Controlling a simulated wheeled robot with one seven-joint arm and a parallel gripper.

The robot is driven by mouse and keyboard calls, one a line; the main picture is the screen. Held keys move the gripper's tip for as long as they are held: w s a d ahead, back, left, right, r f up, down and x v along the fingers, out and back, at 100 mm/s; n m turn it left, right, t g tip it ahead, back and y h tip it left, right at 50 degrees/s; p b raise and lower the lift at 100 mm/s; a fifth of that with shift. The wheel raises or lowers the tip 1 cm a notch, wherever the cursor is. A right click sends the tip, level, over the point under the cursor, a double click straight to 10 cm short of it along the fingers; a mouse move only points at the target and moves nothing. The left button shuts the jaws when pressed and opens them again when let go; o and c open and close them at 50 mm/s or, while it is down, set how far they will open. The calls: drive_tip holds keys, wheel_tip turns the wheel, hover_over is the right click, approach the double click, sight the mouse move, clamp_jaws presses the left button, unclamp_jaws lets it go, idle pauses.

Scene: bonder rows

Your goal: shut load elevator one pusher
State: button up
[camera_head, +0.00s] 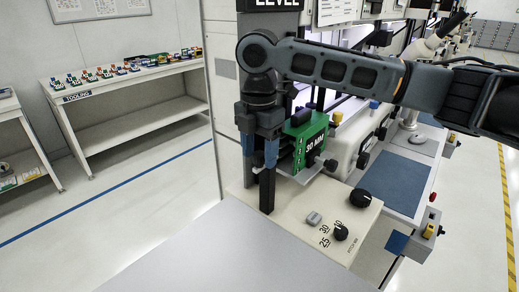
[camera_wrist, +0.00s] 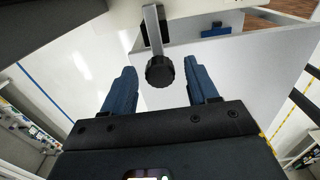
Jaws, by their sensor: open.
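My gripper (camera_head: 261,158) points down at the left side of the machine, beside a green block marked 30 MM (camera_head: 312,146). In the wrist view its two blue fingers are apart, with nothing held. A black ribbed knob (camera_wrist: 160,71) on a flat metal bar (camera_wrist: 154,28) lies between and slightly beyond the fingertips, with gaps on both sides. It may be the pusher's handle; I cannot tell for sure. No contact with the fingers shows. In the head view my gripper and arm hide much of this spot and the top of the machine.
A cream panel (camera_head: 290,226) with black dials stands below the gripper. A black post (camera_head: 267,190) rises beside the fingers. A TOOLING shelf (camera_head: 130,98) stands at the left wall. Another machine's blue pad (camera_head: 392,183) is at right. The floor at left is clear.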

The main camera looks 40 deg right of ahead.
sight(260, 153)
drive_tip(key=shift+r+b, duration=0.6)
drive_tip(key=shift+r, duration=3.3)
drive_tip(key=shift+d, duration=0.1)
